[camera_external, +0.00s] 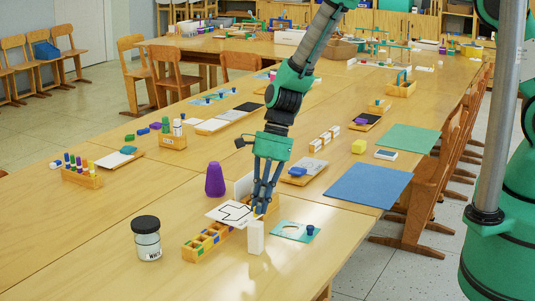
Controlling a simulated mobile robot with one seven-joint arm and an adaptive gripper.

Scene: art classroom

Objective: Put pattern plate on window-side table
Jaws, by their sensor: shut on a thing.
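A white pattern plate (229,213) with a black stepped outline is in the middle front of the view, above the near table (330,262). My gripper (260,209) points down from above, with its fingers shut at the plate's right edge. The plate's left part sticks out from the fingers toward the purple cone. A small gap under the plate is hard to judge from here. The picture does not show which table is the window-side one.
A wooden tray of coloured blocks (205,243) and a white block (256,237) stand close in front of my gripper.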

